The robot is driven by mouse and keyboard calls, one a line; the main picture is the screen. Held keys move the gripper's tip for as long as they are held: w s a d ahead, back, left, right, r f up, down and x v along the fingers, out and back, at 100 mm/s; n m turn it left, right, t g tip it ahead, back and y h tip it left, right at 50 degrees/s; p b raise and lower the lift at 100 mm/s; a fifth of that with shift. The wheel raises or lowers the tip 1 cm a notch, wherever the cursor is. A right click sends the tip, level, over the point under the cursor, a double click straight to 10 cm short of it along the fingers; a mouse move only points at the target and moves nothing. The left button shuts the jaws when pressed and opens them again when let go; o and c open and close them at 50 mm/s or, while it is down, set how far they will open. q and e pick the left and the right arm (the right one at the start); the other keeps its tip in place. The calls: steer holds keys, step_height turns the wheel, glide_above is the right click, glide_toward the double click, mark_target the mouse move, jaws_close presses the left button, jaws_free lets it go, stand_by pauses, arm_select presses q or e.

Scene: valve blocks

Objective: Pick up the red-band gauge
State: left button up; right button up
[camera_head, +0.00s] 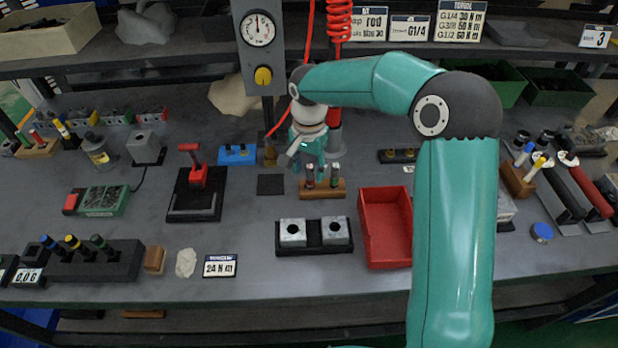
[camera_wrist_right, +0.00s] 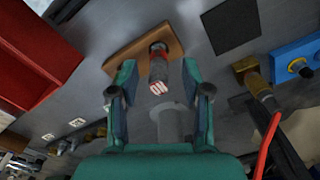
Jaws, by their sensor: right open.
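The red-band gauge (camera_head: 310,181) stands in a small wooden block (camera_head: 326,195), with a green-banded gauge (camera_head: 335,176) to its right in the head view. My right gripper (camera_head: 309,167) is over the block at the red-band gauge. In the right wrist view the red-band gauge (camera_wrist_right: 158,70) shows between the two open fingers of the right gripper (camera_wrist_right: 160,92), with its striped end facing the camera. I see a gap on both sides of it. The wooden block (camera_wrist_right: 136,53) lies beyond. The green-banded gauge is not clear in the wrist view. My left gripper is not in view.
A red tray (camera_head: 362,215) is right of the block. A black holder with two metal blocks (camera_head: 314,249) is in front. A dark square mat (camera_head: 271,185) and a blue block (camera_head: 237,157) are to the left. A red coiled hose (camera_head: 338,20) hangs behind.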

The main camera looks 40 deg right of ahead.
mark_target(309, 176)
step_height(309, 176, down, 3)
steer(key=shift+d+f, duration=0.15)
steer(key=shift+c, duration=0.2)
jaws_close()
steer(key=shift+w, duration=0.1)
